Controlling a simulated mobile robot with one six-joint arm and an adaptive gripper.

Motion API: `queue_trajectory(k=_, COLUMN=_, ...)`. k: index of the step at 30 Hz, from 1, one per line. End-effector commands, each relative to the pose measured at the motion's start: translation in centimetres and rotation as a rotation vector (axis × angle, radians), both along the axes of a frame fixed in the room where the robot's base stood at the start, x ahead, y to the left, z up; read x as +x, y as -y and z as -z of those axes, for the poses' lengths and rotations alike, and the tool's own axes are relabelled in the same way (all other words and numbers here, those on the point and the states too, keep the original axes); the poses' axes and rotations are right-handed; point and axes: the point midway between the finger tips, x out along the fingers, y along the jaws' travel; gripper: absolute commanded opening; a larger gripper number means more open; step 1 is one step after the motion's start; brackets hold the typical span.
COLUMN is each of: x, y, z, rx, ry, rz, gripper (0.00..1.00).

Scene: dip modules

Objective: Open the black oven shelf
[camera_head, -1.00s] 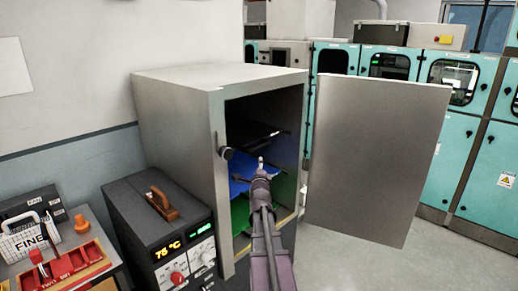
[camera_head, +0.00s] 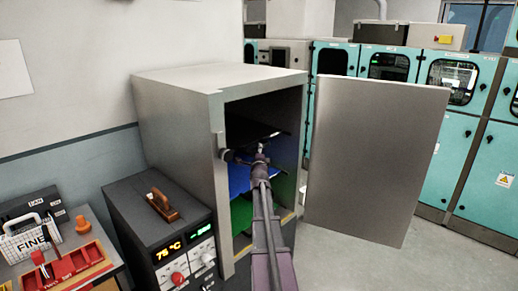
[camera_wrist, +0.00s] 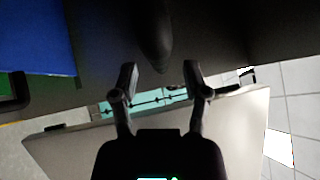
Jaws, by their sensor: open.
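The oven (camera_head: 175,85) is a grey box with its door (camera_head: 375,160) swung open to the right. Inside, the black shelf (camera_head: 250,129) is uppermost, dark against the dark interior, above a blue shelf (camera_head: 238,180) and a green shelf (camera_head: 243,216). My gripper (camera_head: 261,147) is at the oven's mouth, near the black shelf's level. In the wrist view my gripper (camera_wrist: 160,70) has its two fingers apart. A dark rounded piece (camera_wrist: 155,35) reaches down toward the gap between them; I cannot tell whether it touches. The blue shelf (camera_wrist: 35,38) shows at upper left there.
A dark instrument box (camera_head: 155,212) with a 75 °C display stands left of the oven. Further left is a bench with red parts (camera_head: 75,262). Teal cabinets (camera_head: 400,95) stand behind the door. The floor (camera_head: 340,262) in front of the door is clear.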

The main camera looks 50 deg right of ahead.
Motion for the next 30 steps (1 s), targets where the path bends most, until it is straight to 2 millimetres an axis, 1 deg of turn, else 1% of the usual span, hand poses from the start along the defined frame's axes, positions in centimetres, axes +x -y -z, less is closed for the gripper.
queue_trajectory(k=1, x=0.6, y=0.7, z=-0.2, rx=0.000, ry=0.000, rz=0.000, gripper=0.60)
queue_trajectory(k=6, x=1.5, y=1.5, z=-0.3, rx=0.001, ry=0.001, rz=0.000, gripper=0.60)
queue_trajectory(k=19, x=1.7, y=1.8, z=-0.3, rx=0.000, ry=0.000, rz=0.000, gripper=0.60)
queue_trajectory(k=20, x=1.7, y=1.8, z=-0.3, rx=0.000, ry=0.000, rz=0.000, gripper=0.54)
queue_trajectory(k=21, x=1.7, y=1.8, z=-0.3, rx=0.000, ry=0.000, rz=0.000, gripper=0.42)
queue_trajectory(k=23, x=1.7, y=1.8, z=-0.3, rx=0.000, ry=0.000, rz=0.000, gripper=0.24)
queue_trajectory(k=24, x=1.7, y=1.8, z=-0.3, rx=0.000, ry=0.000, rz=0.000, gripper=0.12)
queue_trajectory(k=25, x=1.7, y=1.8, z=-0.3, rx=0.000, ry=0.000, rz=0.000, gripper=0.03)
queue_trajectory(k=26, x=1.7, y=1.8, z=-0.3, rx=0.000, ry=0.000, rz=0.000, gripper=0.00)
queue_trajectory(k=30, x=1.8, y=1.8, z=-0.3, rx=0.000, ry=0.000, rz=0.000, gripper=0.00)
